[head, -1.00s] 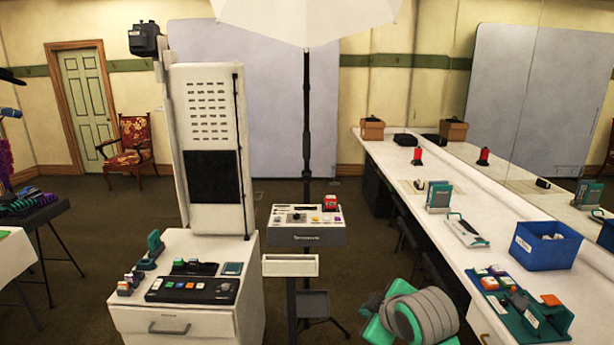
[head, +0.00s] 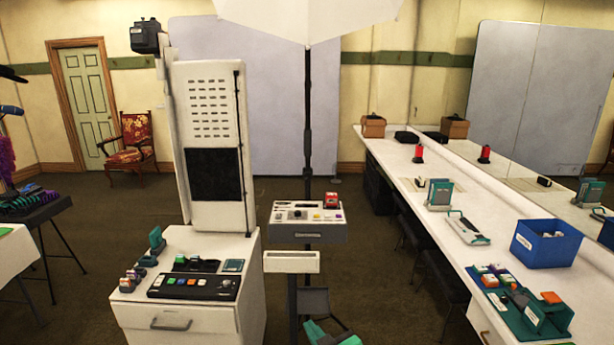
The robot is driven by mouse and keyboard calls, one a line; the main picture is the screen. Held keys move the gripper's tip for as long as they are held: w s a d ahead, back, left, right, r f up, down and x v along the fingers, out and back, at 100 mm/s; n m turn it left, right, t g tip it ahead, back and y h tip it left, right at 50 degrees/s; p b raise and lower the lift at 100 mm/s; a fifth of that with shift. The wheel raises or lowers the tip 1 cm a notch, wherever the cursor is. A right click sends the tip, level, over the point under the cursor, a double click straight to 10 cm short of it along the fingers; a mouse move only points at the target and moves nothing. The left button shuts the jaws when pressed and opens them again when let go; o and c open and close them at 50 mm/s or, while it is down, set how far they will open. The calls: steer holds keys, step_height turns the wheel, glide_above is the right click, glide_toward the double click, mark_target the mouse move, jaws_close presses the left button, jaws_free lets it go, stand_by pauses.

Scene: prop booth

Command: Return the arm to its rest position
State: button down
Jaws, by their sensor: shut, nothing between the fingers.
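Only a small teal and dark piece of my arm (head: 328,336) shows at the bottom edge of the head view, right of the middle. It is low, in front of the foot of the dark stand. My gripper is not in view, and most of the arm is below the picture. No object is seen held.
A white cabinet (head: 185,318) with a button panel (head: 193,287) stands left of centre. A console box (head: 308,225) on a dark stand is in the middle. A long white counter (head: 445,195) with a blue bin (head: 545,244) runs along the right. Floor between is mostly clear.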

steer(key=s+a+f+m+t+h, duration=0.1)
steer(key=s+a+f+m+h, duration=0.2)
steer(key=s+f, duration=0.6)
steer(key=s+a+f+m+t+h, duration=0.1)
steer(key=s+a+f+m, duration=0.1)
steer(key=s+f+m, duration=0.65)
steer(key=s+d+r+n, duration=0.1)
steer(key=s+d+n, duration=0.1)
steer(key=s, duration=1.1)
steer(key=s+d+r+n, duration=0.1)
steer(key=s+r+n, duration=0.1)
steer(key=s, duration=1.2)
steer(key=shift+s+d+r+n+h, duration=0.2)
steer(key=shift+d+r+n+h, duration=0.15)
steer(key=shift+n, duration=0.2)
